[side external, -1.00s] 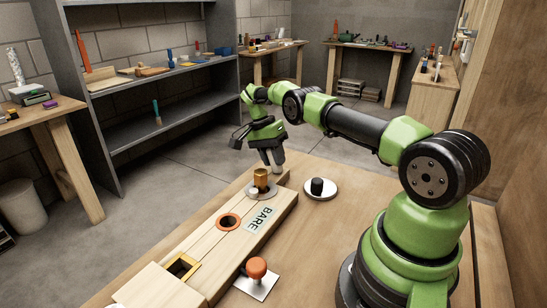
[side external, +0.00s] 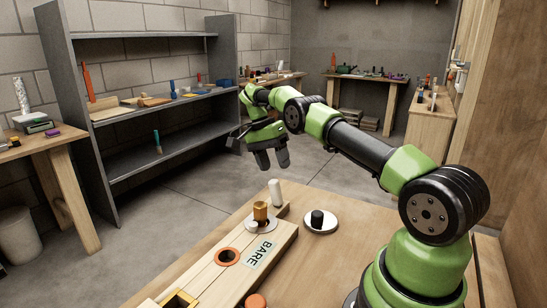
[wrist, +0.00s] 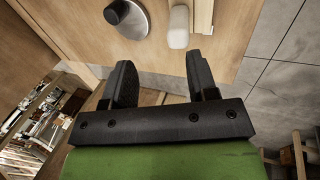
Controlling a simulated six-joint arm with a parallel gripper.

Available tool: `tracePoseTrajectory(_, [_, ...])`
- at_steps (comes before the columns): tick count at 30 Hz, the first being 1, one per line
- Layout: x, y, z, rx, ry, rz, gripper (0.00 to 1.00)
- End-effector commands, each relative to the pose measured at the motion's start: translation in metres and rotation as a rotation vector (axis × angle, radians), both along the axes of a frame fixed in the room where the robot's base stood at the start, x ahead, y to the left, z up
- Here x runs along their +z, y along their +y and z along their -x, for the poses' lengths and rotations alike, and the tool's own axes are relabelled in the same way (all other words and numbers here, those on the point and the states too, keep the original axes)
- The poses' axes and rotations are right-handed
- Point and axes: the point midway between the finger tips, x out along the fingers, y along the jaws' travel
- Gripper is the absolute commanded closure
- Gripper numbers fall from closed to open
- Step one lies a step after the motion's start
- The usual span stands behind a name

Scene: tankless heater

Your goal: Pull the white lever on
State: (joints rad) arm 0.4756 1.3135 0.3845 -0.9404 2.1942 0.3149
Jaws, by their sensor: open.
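The white lever (side external: 275,193) is a pale rounded post. It stands upright at the far end of the wooden panel (side external: 227,278), just behind a brass cylinder (side external: 260,212). In the wrist view the white lever (wrist: 179,28) lies ahead of my fingertips, in line with the gap between them. My gripper (side external: 271,158) is above and beyond the lever in the side view, apart from it. Its two dark fingers (wrist: 163,75) are open with nothing between them.
A black knob on a pale disc (side external: 320,221) stands to the lever's right on the bench. An orange ring (side external: 227,257), a BARE label (side external: 262,253) and an orange-red knob (side external: 256,300) are nearer. Grey shelves (side external: 150,110) stand at the left.

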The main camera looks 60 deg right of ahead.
Motion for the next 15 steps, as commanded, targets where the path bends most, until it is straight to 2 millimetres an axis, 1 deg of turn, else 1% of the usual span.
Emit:
tracePoseTrajectory(3, [0.010, 0.000, 0.000, -0.001, -0.001, 0.000, 0.47])
tracePoseTrajectory(6, [0.014, 0.000, 0.000, -0.002, -0.002, 0.000, 0.47])
tracePoseTrajectory(15, [0.016, 0.000, 0.000, -0.002, -0.002, -0.002, 0.47])
